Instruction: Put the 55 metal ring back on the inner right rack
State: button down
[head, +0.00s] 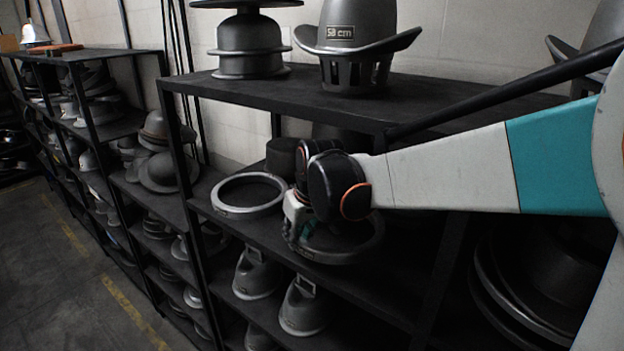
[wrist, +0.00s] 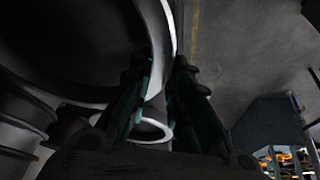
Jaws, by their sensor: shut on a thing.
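A grey metal ring (head: 345,254) is at the front of the rack's second shelf, to the right of another grey ring. My gripper (head: 292,234) is shut on its left side. In the wrist view the ring's bright rim (wrist: 167,22) runs between the two fingers of my gripper (wrist: 163,75). My wrist hides part of the ring, and I cannot tell whether it rests on the shelf or hangs just above it. No number is readable on it. The rack's second shelf (head: 225,226) is dark, and its right part is behind my arm.
The other ring (head: 248,196) lies flat to the left. A dark round block (head: 281,157) stands behind. The top shelf (head: 240,92) holds hat forms, one marked 58 cm (head: 346,60). More hat blocks (head: 303,308) sit below. A dark post (head: 179,150) stands at the left.

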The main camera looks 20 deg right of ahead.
jog(key=w, duration=0.1)
jog(key=w+a, duration=0.1)
jog(key=w, duration=0.3)
jog(key=shift+w+a, duration=0.25)
jog(key=shift+f+p, duration=0.45)
jog(key=shift+f, duration=1.3)
jog(key=c, duration=1.5)
grip_release()
jog(key=shift+f, duration=0.1)
jog(key=shift+s, duration=0.1)
jog(key=shift+v, duration=3.9)
